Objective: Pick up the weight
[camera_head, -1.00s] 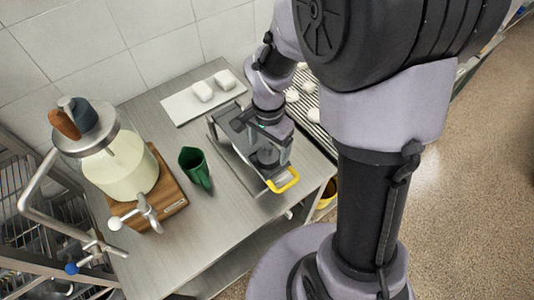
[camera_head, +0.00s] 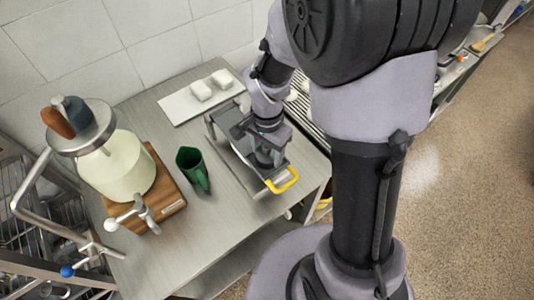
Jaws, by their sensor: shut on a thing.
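My gripper (camera_head: 262,130) points down over a metal tray-like frame (camera_head: 216,128) with a yellow handle (camera_head: 284,181) at its front right corner. It is shut on the weight (camera_head: 269,158), a dark grey, rounded piece at the frame. My wrist and fingers hide much of the weight, so I cannot tell whether it rests on the frame or hangs just above it.
A white board (camera_head: 181,107) with two white pieces lies behind. The steel tabletop (camera_head: 228,201) is clear in front.

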